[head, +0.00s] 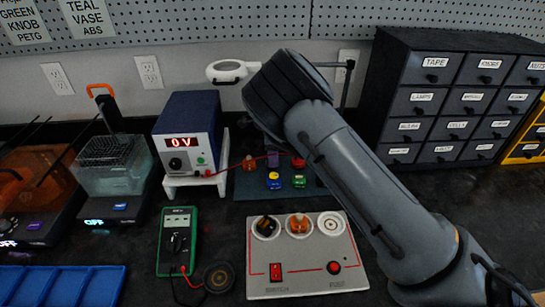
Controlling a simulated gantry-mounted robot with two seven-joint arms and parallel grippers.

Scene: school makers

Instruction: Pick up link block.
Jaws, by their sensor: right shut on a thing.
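My right arm comes in from the lower right and reaches over the back of the bench. Its bent end covers the area behind the small dark board (246,188). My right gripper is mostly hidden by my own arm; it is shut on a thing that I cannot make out. I cannot pick out the link block for sure. My left gripper is not in view.
A grey panel (305,258) with round sockets stands in front. A power supply reading 0 V (188,135) and a green multimeter (177,240) are left. A labelled drawer cabinet (440,97) is behind right; a blue tray (62,285) lies front left. Red leads cross the board.

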